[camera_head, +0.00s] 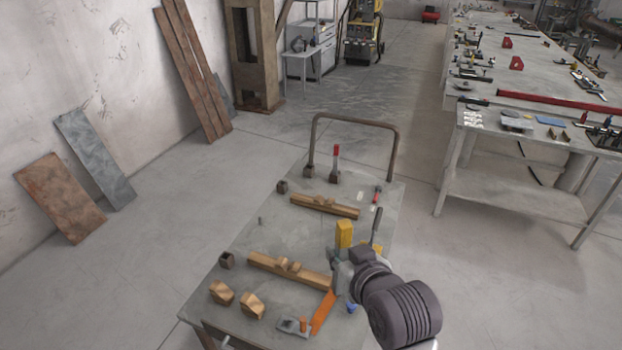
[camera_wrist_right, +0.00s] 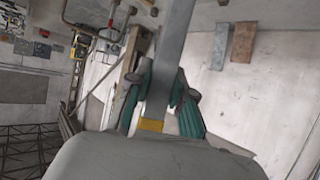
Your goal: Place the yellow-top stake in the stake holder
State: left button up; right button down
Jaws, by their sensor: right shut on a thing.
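My right gripper (camera_head: 345,262) is shut on the yellow-top stake (camera_head: 344,234) above the right part of the near table. The yellow top sticks up above the fingers in the head view. In the right wrist view the grey shaft (camera_wrist_right: 172,65) runs between the teal fingers (camera_wrist_right: 160,108), with a bit of yellow (camera_wrist_right: 151,125) near them. The stake's lower end is hidden in the head view. Small dark square holders stand on the table: one at the left edge (camera_head: 227,260), one farther back (camera_head: 282,187). A red-top stake (camera_head: 336,154) stands upright in another. My left gripper is not in view.
Wooden bars (camera_head: 262,265) (camera_head: 325,206) and wooden blocks (camera_head: 221,292) lie on the table (camera_head: 238,305). An orange-handled tool (camera_head: 322,313) lies near the front. A pipe handle (camera_head: 355,117) rises at the back. The table's middle has free room.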

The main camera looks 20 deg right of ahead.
aim_at(309, 175)
jog(key=i+j+z, duration=0.15)
jog(key=j, duration=0.45)
jog(key=j+z, duration=0.2)
jog(key=j, duration=0.45)
jog(key=i+j+z, duration=0.1)
jog(key=j, duration=0.25)
jog(key=i+j+z, duration=0.1)
jog(key=i+j, duration=0.25)
jog(key=j, duration=0.35)
jog(key=i+j+z, duration=0.15)
jog(key=j, duration=0.2)
jog(key=i+j+z, duration=0.1)
jog(key=j, duration=0.25)
jog(key=i+j+z, duration=0.1)
jog(key=j, duration=0.3)
jog(key=i+j, duration=0.15)
jog(key=j, duration=0.25)
jog(key=i+j+z, duration=0.35)
jog(key=i+j, duration=0.25)
jog(key=i, duration=0.2)
jog(key=i+j+z, duration=0.35)
jog(key=i+j, duration=0.4)
jog(key=i+l+z, duration=0.15)
jog(key=i, duration=0.15)
jog(key=i+l+z, duration=0.2)
jog(key=i, duration=0.15)
jog(key=l, duration=0.1)
